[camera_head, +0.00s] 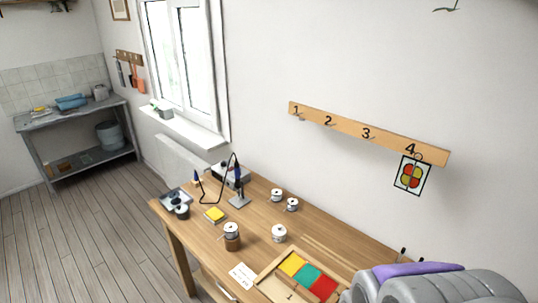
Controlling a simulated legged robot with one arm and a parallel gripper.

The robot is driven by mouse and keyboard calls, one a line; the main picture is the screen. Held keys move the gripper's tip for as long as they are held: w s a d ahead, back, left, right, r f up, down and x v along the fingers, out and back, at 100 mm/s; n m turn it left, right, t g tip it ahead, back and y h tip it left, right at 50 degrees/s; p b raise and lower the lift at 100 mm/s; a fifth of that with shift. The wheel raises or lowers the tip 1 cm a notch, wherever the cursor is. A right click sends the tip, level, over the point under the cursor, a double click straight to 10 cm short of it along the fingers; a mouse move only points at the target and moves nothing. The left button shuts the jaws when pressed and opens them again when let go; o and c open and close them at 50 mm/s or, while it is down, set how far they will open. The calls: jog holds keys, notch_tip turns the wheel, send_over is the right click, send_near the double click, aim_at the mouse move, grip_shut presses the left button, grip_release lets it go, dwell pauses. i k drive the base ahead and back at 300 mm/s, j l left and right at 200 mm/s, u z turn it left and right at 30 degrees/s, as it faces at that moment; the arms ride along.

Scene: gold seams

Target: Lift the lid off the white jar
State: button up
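Several small white, jar-like round containers stand on the wooden workbench (255,203). One white container (279,234) stands upright near the middle of the bench, behind the tray. Two more, a white one (277,195) and another white one (292,205), stand close together toward the wall. A further white piece (231,229) sits on top of a brown round container (232,243). They are too small to tell which is the white jar or where its lid begins. Grey, rounded parts with a purple piece, likely my arm, fill the lower right corner. I see no gripper fingers.
A wooden tray (264,286) with yellow, green and red panels lies at the bench front. A numbered rail (345,125) hangs on the wall. Floor at left is clear.

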aim_at(279, 230)
jog(key=z, duration=1.2)
jog(key=j+z, duration=0.4)
jog(key=j, duration=1.65)
